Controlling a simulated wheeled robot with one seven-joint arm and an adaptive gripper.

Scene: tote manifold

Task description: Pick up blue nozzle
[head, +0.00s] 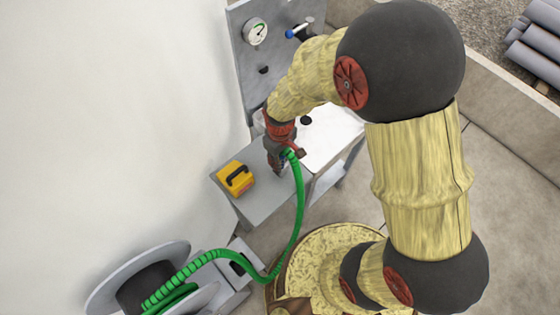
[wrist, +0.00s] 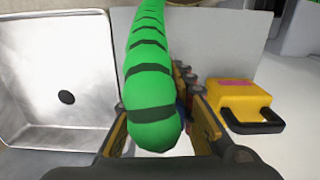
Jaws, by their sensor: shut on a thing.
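My gripper (head: 281,168) is over the grey bench, at the free end of a green ribbed hose (head: 299,200). In the wrist view my gripper (wrist: 165,140) has a finger on each side of the hose end (wrist: 155,125), shut on what it holds. The blue nozzle is almost wholly hidden by the hose and fingers; only a small bluish patch (wrist: 181,106) shows between hose and right finger. I cannot make out the nozzle's shape or tilt.
A yellow box (head: 236,178) with a black handle stands on the grey bench (head: 262,208). A pale sink basin (wrist: 62,40) with a black drain lies beside it. A grey panel (head: 250,60) bears a gauge and a blue-handled valve (head: 298,31). The hose runs to a reel (head: 135,270).

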